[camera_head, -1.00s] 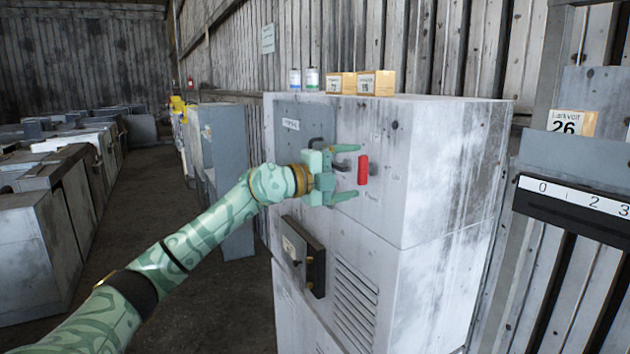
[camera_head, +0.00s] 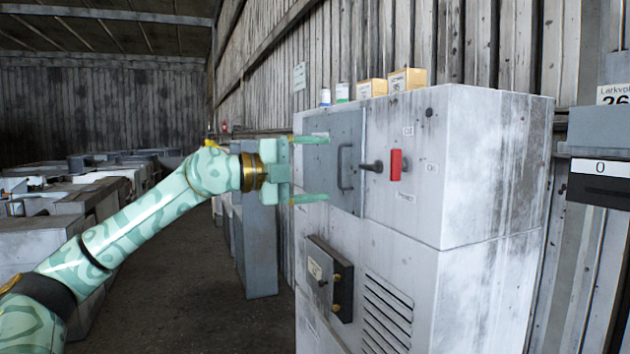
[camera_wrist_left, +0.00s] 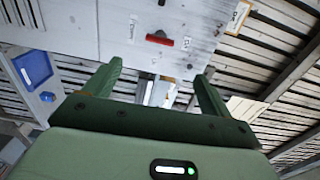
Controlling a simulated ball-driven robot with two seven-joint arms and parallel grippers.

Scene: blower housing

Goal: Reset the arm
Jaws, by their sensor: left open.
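My left gripper (camera_head: 312,168) is open and empty, its two green fingers spread one above the other. In the head view it is in front of the left part of a tall grey-white cabinet (camera_head: 480,180), left of a grey panel door handle (camera_head: 345,167). A red switch handle (camera_head: 396,165) stands upright on the cabinet front, to the right of the gripper and apart from it. In the left wrist view the green fingers (camera_wrist_left: 155,92) are spread with nothing between them, and the red handle (camera_wrist_left: 160,40) shows beyond them. My right gripper is out of view.
A small dark box (camera_head: 330,280) juts from the cabinet's lower front. Small cartons (camera_head: 407,79) and cans stand on the cabinet top. Grey cabinets (camera_head: 258,250) stand behind my left arm. Floor (camera_head: 200,310) is open at lower left. A blue panel (camera_wrist_left: 34,68) shows in the wrist view.

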